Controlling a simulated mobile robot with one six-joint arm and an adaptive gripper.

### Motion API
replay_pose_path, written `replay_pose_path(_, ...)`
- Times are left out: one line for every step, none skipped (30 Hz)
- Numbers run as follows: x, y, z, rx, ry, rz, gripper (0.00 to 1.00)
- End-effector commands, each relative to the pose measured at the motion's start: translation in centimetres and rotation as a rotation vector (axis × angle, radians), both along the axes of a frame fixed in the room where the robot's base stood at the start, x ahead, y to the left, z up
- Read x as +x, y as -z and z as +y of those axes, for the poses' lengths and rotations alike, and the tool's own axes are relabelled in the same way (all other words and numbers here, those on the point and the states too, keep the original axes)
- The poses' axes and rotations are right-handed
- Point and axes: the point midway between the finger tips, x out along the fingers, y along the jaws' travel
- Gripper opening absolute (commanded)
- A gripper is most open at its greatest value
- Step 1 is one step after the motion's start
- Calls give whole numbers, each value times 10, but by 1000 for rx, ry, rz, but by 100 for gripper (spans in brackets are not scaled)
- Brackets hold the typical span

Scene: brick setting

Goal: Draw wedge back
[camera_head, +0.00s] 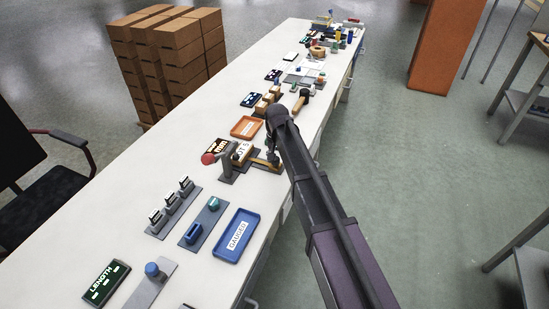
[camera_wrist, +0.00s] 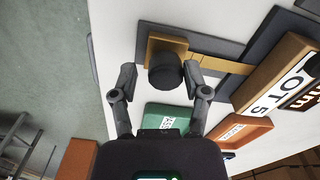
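The wedge is a tan bar with a square end (camera_wrist: 155,47) and a dark round knob (camera_wrist: 166,74) on it, lying in a dark grey fixture (camera_wrist: 208,48). In the head view, part of the tan wedge (camera_head: 264,163) shows beside my gripper (camera_head: 272,158), which hides the knob there. In the wrist view, my gripper (camera_wrist: 160,74) is open, with one finger on each side of the knob. There is a gap at the left finger; the right finger is close, and I cannot tell if it touches. A block labelled LOT 5 (camera_wrist: 280,85) stands by the wedge's far end.
A red ball knob (camera_head: 208,158) stands left of the fixture. An orange tray (camera_head: 247,128) lies behind it and a blue tray (camera_head: 238,235) in front. The white bench (camera_head: 150,190) carries several other fixtures; the floor on its right is open.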

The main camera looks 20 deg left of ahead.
Motion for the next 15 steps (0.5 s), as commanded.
replay_pose_path(0, 0, 0, 1, 0, 0, 79)
replay_pose_path(0, 0, 0, 1, 0, -1, 79)
replay_pose_path(0, 0, 0, 2, 0, -1, 79)
replay_pose_path(0, 0, 1, 2, 0, -1, 79)
replay_pose_path(0, 0, 1, 2, 0, -1, 79)
replay_pose_path(0, 0, 1, 3, 0, -1, 79)
replay_pose_path(0, 0, 1, 3, 0, -1, 79)
replay_pose_path(0, 0, 1, 3, 0, -1, 79)
replay_pose_path(0, 0, 1, 3, 0, -1, 79)
replay_pose_path(0, 0, 1, 3, 0, -1, 79)
replay_pose_path(0, 0, 2, 4, -1, -1, 79)
replay_pose_path(0, 0, 2, 4, -1, -1, 79)
replay_pose_path(1, 0, 2, 4, -1, -1, 79)
replay_pose_path(1, 0, 3, 4, -1, -2, 79)
replay_pose_path(1, 0, 4, 4, -1, -2, 79)
